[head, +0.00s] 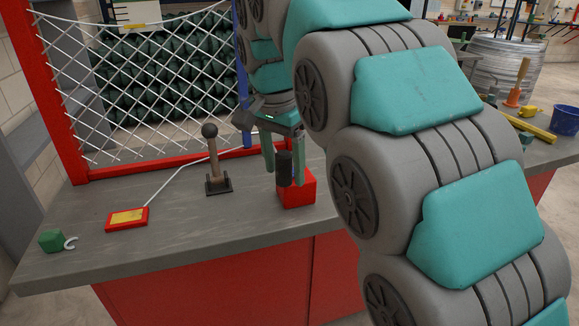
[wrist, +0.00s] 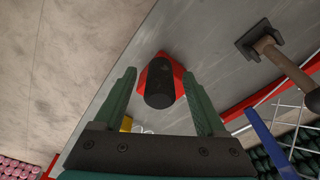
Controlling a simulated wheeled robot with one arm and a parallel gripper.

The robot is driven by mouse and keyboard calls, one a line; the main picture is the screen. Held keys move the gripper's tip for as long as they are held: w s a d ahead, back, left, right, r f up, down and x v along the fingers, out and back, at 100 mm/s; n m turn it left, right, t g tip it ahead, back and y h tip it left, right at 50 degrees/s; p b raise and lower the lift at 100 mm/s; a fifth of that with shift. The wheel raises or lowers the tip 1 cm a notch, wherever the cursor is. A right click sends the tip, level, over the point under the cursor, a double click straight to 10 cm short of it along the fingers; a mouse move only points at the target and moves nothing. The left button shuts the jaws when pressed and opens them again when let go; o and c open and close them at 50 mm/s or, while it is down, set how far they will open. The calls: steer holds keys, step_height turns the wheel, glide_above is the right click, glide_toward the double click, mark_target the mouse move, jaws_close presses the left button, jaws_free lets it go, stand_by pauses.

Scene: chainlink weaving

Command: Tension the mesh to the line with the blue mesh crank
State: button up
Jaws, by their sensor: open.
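White chain-link mesh (head: 150,85) hangs in a red frame (head: 60,95), with a blue upright bar (head: 241,55) at its right; a blue bar also shows in the wrist view (wrist: 268,143). A red block (head: 299,192) with an upright black cylindrical handle (head: 284,170) stands on the bench. I see no clearly blue crank. My gripper (head: 283,152) is open and points down, its green fingers on either side of the handle. In the wrist view the handle (wrist: 160,88) appears between the fingers, over the red block (wrist: 179,74). I cannot tell whether they touch it.
A ball-knobbed lever (head: 212,158) stands left of the red block. A red box with a yellow face (head: 127,217) and a green block (head: 51,240) lie on the grey bench (head: 190,230). A blue bucket (head: 565,121) is at right. The bench front is clear.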

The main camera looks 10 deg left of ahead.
jaws_close()
stand_by(1.0)
stand_by(1.4)
steer(key=w+d, duration=0.3)
steer(key=d, duration=0.3)
steer(key=shift+w, duration=0.2)
stand_by(0.4)
steer(key=shift+w, duration=0.1)
